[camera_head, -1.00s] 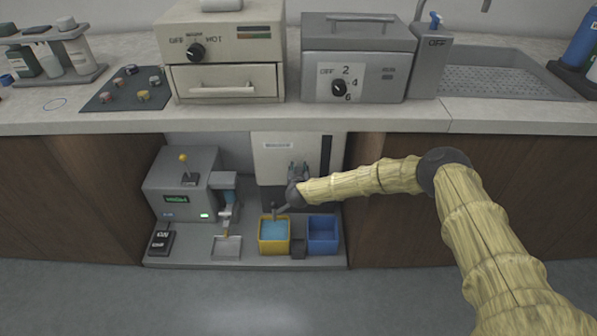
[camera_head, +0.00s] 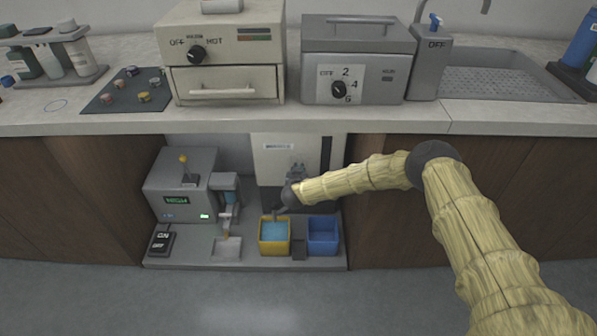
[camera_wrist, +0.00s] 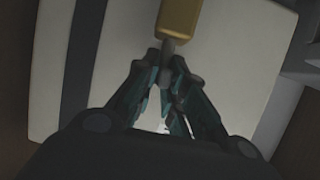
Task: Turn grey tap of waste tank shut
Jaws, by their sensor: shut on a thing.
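The waste tank (camera_head: 272,160) is a pale box with a dark lower part and a dark vertical strip, standing in the recess under the counter. A grey spout (camera_head: 280,211) comes out low over a yellow bin. My gripper (camera_head: 296,170) is in front of the tank, its fingers towards it. In the wrist view, the fingertips of my gripper (camera_wrist: 168,62) are closed together on a small grey piece, the tap (camera_wrist: 169,46). A yellow-orange part shows just beyond it; I cannot tell what it belongs to. The gripper body hides most of the tap in the head view.
The yellow bin (camera_head: 274,249) with blue liquid and a blue bin (camera_head: 323,249) stand below the tank. A grey machine (camera_head: 180,205) with a yellow-knobbed lever is at left. The counter edge (camera_head: 300,122) overhangs the recess. The floor in front is clear.

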